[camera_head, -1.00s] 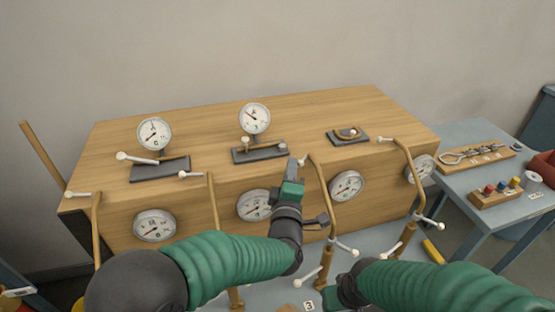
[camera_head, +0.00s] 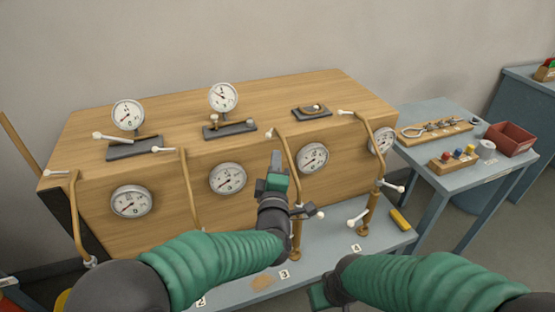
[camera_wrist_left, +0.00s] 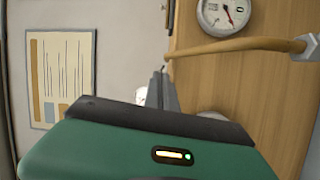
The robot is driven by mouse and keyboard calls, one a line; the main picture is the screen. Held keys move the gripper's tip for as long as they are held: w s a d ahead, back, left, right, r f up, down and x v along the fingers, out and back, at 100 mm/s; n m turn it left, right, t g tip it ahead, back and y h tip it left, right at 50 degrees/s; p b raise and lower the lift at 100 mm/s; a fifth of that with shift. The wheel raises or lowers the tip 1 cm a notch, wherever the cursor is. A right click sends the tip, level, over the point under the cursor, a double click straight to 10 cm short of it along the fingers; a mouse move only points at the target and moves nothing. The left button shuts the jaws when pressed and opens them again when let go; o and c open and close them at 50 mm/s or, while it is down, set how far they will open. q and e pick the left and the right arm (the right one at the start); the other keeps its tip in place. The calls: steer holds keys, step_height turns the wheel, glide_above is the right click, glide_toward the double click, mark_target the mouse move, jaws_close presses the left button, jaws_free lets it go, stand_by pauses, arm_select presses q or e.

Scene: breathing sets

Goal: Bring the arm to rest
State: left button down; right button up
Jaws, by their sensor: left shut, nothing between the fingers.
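My left gripper (camera_head: 276,165) is shut and empty, its fingers pointing up in front of the wooden box's front face, close to the third brass pipe (camera_head: 289,160). In the left wrist view its thin dark fingers (camera_wrist_left: 164,88) are together, with a brass pipe (camera_wrist_left: 240,46) just beyond; I cannot tell whether they touch it. My left arm's green sleeve (camera_head: 215,262) crosses the lower left. My right gripper (camera_head: 322,293) is low at the bottom edge, and its fingers are too hidden to read.
The wooden box (camera_head: 280,100) carries several gauges and white-tipped levers. Brass pipes stand before it on the grey-blue bench (camera_head: 330,258). A yellow block (camera_head: 400,219) lies at the bench's right end. A side table (camera_head: 428,118) holds tools and a red bin (camera_head: 509,138).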

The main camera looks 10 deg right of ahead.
arm_select(q)
steer(key=s+a+f+m+g+y+p, duration=0.1)
steer(key=s+a+f+m+g+p, duration=0.3)
steer(key=a, duration=0.5)
steer(key=s+a+f+m+g+y+p, duration=0.1)
steer(key=s+a+f+m+g+p, duration=0.25)
steer(key=a, duration=0.55)
steer(key=s+a+f+m+g+y+p, duration=0.1)
steer(key=s+a+g, duration=0.3)
steer(key=s+a, duration=0.4)
steer(key=s+a+f+m+g+y+p, duration=0.1)
steer(key=s+a+m+g, duration=0.3)
steer(key=s, duration=0.9)
steer(key=a+f+p, duration=0.1)
steer(key=a, duration=0.2)
steer(key=shift+s+a+f+y, duration=0.25)
steer(key=shift+a+f+y, duration=0.1)
steer(key=shift+y, duration=0.05)
steer(key=shift+a+m, duration=0.25)
steer(key=shift+d, duration=0.2)
steer(key=shift+a, duration=0.1)
